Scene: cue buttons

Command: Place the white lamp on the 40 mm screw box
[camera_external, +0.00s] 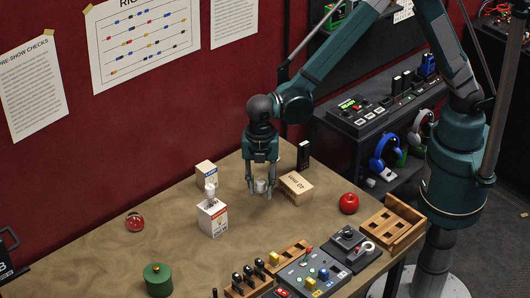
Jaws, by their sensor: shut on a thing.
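My gripper (260,193) points down near the middle of the table, its fingers on either side of a small white piece that looks like the white lamp (260,186). The fingers hide part of it, and I cannot tell whether it is clear of the tabletop. The cardboard 40 mm screw box (297,187) lies just right of my gripper, its "40 mm" label on the near side. Its top looks bare. Another small whitish piece (210,191) stands on a white box with an orange label (212,218), to the left.
A smaller carton (206,173) and a black upright box (303,155) stand toward the back. A red knob (135,222), a green round container (158,279) and a red apple-like thing (348,203) stand apart. A button panel (313,275) and wooden tray (392,224) line the front right.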

